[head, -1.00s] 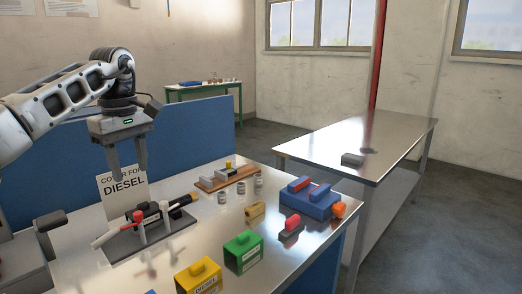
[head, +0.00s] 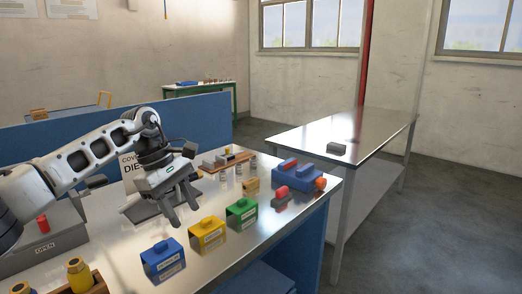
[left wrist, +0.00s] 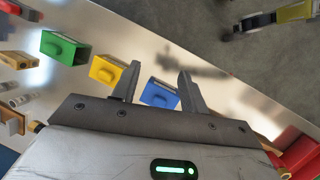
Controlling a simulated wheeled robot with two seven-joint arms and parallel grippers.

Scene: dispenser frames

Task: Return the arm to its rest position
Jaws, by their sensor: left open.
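My left gripper (head: 184,214) is open, pointing down over the steel bench, left of the yellow cover block. It also shows in the left wrist view (left wrist: 156,82), with its two fingers apart and nothing between them held. A blue block (head: 163,262), a yellow block (head: 208,235) and a green block (head: 242,216) stand in a row on the bench. In the left wrist view the blue block (left wrist: 159,95) appears behind the gap between the fingers. My right gripper is not in view.
A blue tray with red and blue handles (head: 306,174) sits at the bench's right end. A second steel table (head: 350,131) stands behind to the right. A grey box marked OPEN (head: 55,240) is at left. A blue partition (head: 60,140) runs along the back.

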